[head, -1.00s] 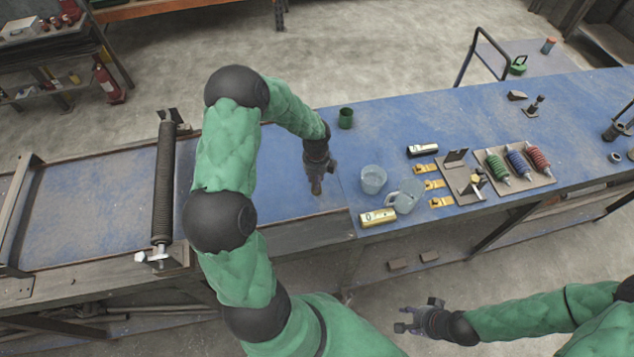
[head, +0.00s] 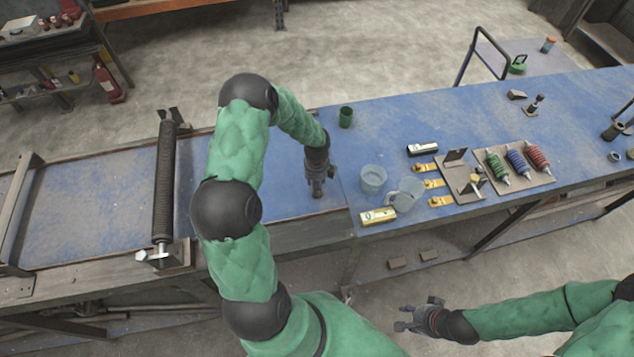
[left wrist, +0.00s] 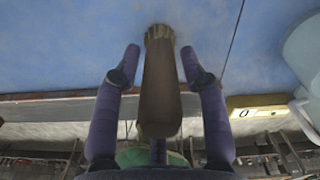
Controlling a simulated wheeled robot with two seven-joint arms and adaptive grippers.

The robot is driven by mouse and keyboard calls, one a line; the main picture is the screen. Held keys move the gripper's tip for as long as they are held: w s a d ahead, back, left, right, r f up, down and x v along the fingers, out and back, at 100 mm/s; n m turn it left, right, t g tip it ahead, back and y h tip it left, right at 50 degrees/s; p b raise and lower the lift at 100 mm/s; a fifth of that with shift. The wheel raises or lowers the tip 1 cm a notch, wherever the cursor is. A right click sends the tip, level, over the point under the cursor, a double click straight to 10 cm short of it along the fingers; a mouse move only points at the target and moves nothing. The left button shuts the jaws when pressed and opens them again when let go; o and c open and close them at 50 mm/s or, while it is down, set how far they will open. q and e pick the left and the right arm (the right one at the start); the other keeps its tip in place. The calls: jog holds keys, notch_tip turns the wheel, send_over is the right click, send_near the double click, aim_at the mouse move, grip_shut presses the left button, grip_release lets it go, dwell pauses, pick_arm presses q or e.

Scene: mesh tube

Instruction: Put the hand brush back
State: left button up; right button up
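The hand brush (left wrist: 160,85) shows in the left wrist view as a long brown body with pale bristles at its far end, over the blue bench top. My left gripper (left wrist: 160,58) is open, with one finger on each side of the brush and a visible gap on both sides. Whether the brush's near end touches anything is hidden. In the head view my left gripper (head: 317,190) points down at the bench near its front edge, and I cannot make out the brush there. My right gripper (head: 404,318) is open and empty, in front of the bench.
Right of my left gripper stand a clear cup (head: 373,180), a clear jug (head: 406,194) and a yellow device (head: 378,217). A spring roller (head: 163,185) crosses the bench at left. Coloured springs (head: 520,164) lie on a board at right.

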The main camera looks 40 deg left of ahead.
dwell(0.3)
pick_arm(q)
jog(key=shift+r, duration=0.25)
notch_tip(320, 180, up, 12)
jog(key=shift+f, duration=0.1)
jog(key=s+d+f+n+h, duration=0.1)
jog(key=d+f+n, duration=0.2)
jog(key=d, duration=0.3)
jog(key=s+d+f+n+h, duration=0.1)
jog(key=s+d+f+n, duration=0.1)
jog(key=d+f+n, duration=0.2)
jog(key=s+d+f+n+h, duration=0.1)
jog(key=s+d+f+n, duration=0.1)
jog(key=d+f, duration=0.3)
jog(key=shift+d+f+n, duration=0.15)
jog(key=shift+d+n, duration=0.75)
jog(key=shift+d, duration=0.8)
jog(key=s+d+f+n+h, duration=0.1)
jog(key=s+d+f+n, duration=0.4)
jog(key=s+d+n, duration=0.4)
jog(key=s+n, duration=0.2)
jog(key=n, duration=0.1)
jog(key=shift+s+d+f+n, duration=0.25)
jog(key=shift+s+d+n, duration=0.05)
jog(key=shift+d+n, duration=0.1)
